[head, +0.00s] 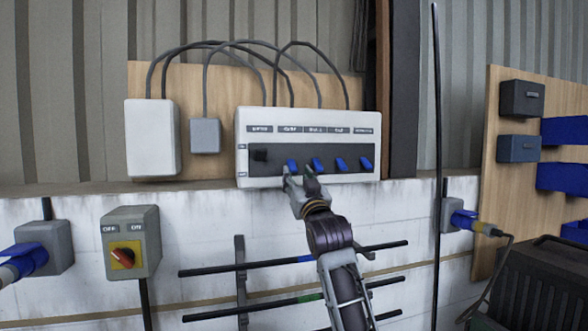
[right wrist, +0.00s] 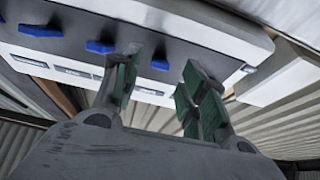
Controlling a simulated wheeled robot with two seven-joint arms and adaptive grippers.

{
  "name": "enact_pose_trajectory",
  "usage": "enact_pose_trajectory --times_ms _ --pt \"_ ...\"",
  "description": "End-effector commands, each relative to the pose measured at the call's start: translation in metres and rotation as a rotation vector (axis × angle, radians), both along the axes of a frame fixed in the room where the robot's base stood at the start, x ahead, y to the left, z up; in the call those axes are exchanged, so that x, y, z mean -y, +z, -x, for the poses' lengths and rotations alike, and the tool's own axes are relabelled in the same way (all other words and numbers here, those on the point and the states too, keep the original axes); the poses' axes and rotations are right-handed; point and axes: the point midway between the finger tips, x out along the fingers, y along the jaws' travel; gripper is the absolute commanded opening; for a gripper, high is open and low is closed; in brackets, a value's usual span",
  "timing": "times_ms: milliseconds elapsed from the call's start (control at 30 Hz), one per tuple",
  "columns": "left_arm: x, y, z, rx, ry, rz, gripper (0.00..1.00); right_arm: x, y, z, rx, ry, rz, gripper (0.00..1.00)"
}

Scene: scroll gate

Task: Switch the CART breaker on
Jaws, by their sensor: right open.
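The white breaker box (head: 306,182) hangs on a wooden board, with labels above a dark strip. The label over the leftmost blue lever seems to read CART (head: 289,129). That CART lever (head: 291,164) sits low in the strip, level with the other blue levers. My right gripper (head: 299,171) is open just below and in front of it. In the right wrist view, which looks upside down, the CART lever (right wrist: 160,65) appears between the open fingers (right wrist: 160,82). Contact cannot be told. My left gripper is not in view.
More blue levers (head: 317,164) stand close to the right, and a black lever (head: 260,155) sits higher at left. An orange rotary switch (head: 122,255) is at lower left. Horizontal rods (head: 215,270) run below the box. A dark pole (head: 436,150) stands right.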

Motion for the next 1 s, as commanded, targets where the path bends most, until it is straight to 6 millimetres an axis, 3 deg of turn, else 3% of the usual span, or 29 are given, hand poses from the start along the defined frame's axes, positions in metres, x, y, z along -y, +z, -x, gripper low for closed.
enact_pose_trajectory --times_ms 400,900,1000 --pt "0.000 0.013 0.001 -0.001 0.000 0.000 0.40 -0.006 0.014 -0.030 -0.001 0.000 0.000 0.43" --pt "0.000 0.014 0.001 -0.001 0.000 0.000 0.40 -0.007 0.015 -0.036 0.001 0.000 0.000 0.43" --pt "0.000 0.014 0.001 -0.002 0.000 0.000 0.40 -0.007 0.015 -0.036 0.001 0.000 0.000 0.31"
